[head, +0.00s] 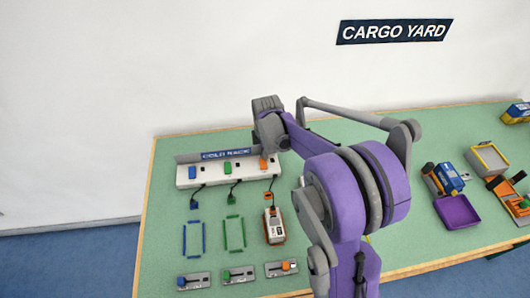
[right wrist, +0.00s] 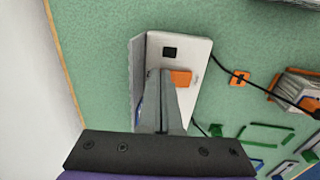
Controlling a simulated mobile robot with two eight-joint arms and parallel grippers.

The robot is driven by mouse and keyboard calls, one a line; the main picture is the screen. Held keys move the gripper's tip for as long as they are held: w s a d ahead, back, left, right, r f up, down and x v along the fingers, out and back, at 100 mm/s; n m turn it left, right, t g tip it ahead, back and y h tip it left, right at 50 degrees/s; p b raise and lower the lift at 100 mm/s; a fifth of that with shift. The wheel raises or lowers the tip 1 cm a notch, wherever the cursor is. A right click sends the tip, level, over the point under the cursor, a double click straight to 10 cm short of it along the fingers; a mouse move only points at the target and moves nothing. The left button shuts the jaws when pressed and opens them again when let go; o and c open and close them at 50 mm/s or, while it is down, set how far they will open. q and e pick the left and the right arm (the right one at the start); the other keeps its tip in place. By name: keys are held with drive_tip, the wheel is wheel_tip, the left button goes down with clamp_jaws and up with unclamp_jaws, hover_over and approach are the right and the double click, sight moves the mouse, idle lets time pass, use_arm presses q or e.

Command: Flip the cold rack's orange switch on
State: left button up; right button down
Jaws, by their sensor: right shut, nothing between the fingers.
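The cold rack (head: 212,181) is a long white box with a "COLD" label board along its back, at the back of the green table. It carries a blue, a green and an orange switch (head: 262,164) from left to right. The orange switch also shows in the right wrist view (right wrist: 181,77), partly covered by my fingers. My right gripper (right wrist: 166,72) is shut and empty, its tips over the rack right beside the orange switch. I cannot tell whether they touch it. In the head view my right gripper (head: 270,135) is above the rack's right end. My left gripper is not in view.
A white-and-orange unit (head: 275,226) stands in front, beside blue and green outlines. Several slider panels (head: 240,275) line the front edge. A purple tray (head: 458,212) and machines stand at right.

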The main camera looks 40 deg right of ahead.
drive_tip(key=shift+w+f+g, duration=0.15)
drive_tip(key=shift+f+g, duration=0.15)
drive_tip(key=shift+f, duration=0.05)
drive_tip(key=shift+r, duration=0.1)
idle(0.3)
drive_tip(key=shift+s+a+r, duration=0.3)
drive_tip(key=shift+s+a, duration=0.05)
drive_tip(key=shift+s, duration=0.35)
